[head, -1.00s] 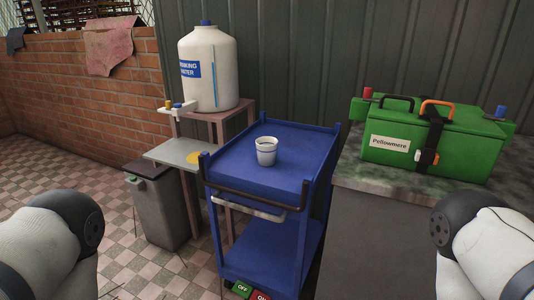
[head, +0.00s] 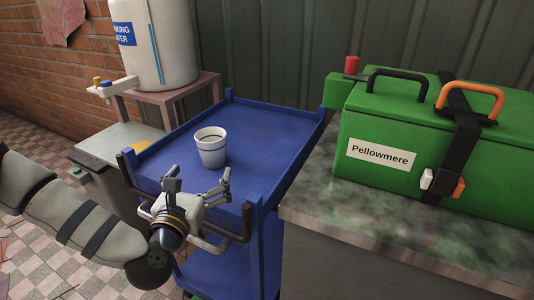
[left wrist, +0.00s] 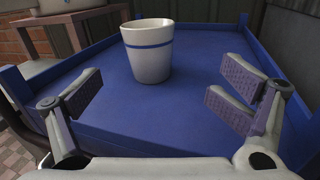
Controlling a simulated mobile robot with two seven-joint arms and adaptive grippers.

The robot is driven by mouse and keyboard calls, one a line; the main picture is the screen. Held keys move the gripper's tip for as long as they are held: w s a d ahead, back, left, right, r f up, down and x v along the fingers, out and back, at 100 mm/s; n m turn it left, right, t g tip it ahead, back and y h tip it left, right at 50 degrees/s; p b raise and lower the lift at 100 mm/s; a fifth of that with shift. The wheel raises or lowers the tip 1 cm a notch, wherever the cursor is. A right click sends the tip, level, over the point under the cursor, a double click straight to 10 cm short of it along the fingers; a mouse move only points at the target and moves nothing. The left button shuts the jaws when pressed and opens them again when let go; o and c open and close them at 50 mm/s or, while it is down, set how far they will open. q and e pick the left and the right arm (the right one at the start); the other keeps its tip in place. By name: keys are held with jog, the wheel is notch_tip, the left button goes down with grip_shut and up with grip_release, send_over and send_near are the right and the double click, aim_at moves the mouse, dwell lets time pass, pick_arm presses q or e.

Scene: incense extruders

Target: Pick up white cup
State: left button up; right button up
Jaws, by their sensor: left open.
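The white cup (head: 211,147), with a thin dark band below its rim, stands upright on the top shelf of the blue cart (head: 277,126). It also shows in the left wrist view as a white cup (left wrist: 148,51) with a blue stripe, beyond the fingers and slightly left of centre. My left gripper (head: 197,181) is open and empty over the cart's near edge, just in front of the cup and apart from it. In the left wrist view its fingers (left wrist: 163,98) are spread wide, with bare blue shelf between them. My right gripper is out of view.
The cart has a raised rim, corner posts and a dark handle (head: 240,225) at the near side. A water tank (head: 165,45) on a stand (head: 191,91) is behind left. A green box (head: 430,145) sits on a stone counter (head: 400,220) at right.

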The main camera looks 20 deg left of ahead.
aim_at(215, 135)
pick_arm(q)
jog(key=shift+n, duration=0.5)
jog(key=x, duration=0.4)
jog(key=a+x, duration=0.1)
jog(key=x, duration=0.7)
jog(key=shift+w+a+r, duration=0.2)
jog(key=shift+a+r, duration=0.1)
jog(key=shift+a, duration=0.05)
jog(key=c, duration=1.4)
